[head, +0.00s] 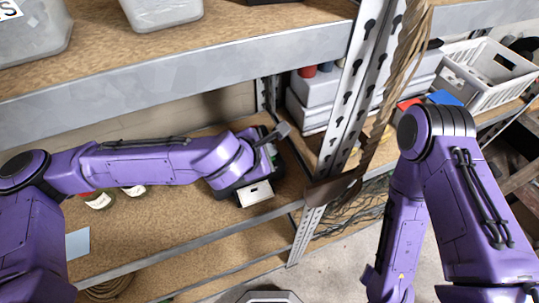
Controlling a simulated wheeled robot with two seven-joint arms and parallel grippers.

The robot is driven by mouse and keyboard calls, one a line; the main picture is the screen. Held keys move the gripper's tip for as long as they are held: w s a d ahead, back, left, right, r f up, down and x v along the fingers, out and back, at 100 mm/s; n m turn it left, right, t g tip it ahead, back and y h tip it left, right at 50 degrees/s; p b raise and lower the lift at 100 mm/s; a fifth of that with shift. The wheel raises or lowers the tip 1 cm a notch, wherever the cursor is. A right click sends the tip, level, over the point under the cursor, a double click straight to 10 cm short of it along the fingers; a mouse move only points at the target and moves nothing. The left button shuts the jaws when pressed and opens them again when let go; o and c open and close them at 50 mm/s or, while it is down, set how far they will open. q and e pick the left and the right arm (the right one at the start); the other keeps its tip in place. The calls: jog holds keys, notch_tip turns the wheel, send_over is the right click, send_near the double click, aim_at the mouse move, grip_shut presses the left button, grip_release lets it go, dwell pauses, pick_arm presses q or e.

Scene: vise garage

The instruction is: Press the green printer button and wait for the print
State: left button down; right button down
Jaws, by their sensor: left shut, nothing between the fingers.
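The printer (274,168) is a small dark machine on the middle shelf, left of the perforated metal post. A pale, light-coloured piece (255,193) shows at its front; I cannot tell whether it is paper. A little green shows at its far side, but I cannot make out the button clearly. My left gripper (282,131) is shut and empty, over the far right part of the printer. My left wrist hides much of the printer, and I cannot tell whether the gripper touches it. My right arm bends downward at the right, and its gripper is out of view.
Jars (99,200) stand under my left forearm, near a light blue sheet (78,243). A perforated post (352,95) with a hanging rope (399,52) stands between my arms. A white basket (485,75) is at the upper right. The upper shelf (240,65) overhangs the printer's shelf.

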pick_arm(q)
jog(key=shift+f, duration=0.5)
jog(key=shift+r, duration=0.15)
dwell(0.4)
jog(key=shift+r+p, duration=0.7)
jog(key=shift+r, duration=0.1)
notch_tip(320, 180, up, 5)
jog(key=p, duration=0.5)
jog(key=shift+r, duration=0.1)
dwell(0.5)
